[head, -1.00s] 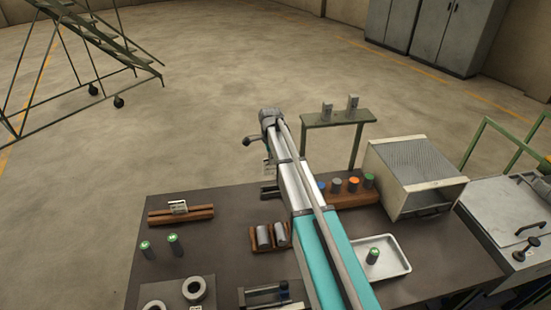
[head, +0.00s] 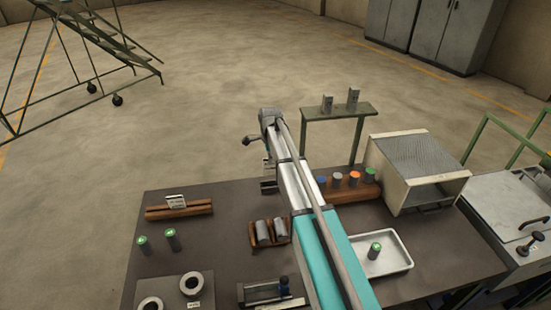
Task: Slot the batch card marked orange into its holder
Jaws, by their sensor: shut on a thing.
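My arm crosses the middle of the head view, and its end is hidden, so my gripper and whatever is in it do not show. A small pale card (head: 266,168) with dark marks shows at the left edge of my arm, partly covered by it. A small dark block (head: 268,187), which may be a holder, is just below the card at the far side of the table; I cannot tell whether they touch. Another white card (head: 176,201) stands in a slotted wooden bar (head: 199,209) at the left. No orange mark is legible on either card.
Cylinders with coloured tops, one orange (head: 354,178), stand in a wooden rack right of my arm. A white tray (head: 400,262) holds a green-topped cylinder. A mesh-topped box (head: 415,170) is at the right. Grey cylinders (head: 263,231) lie in a wooden cradle.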

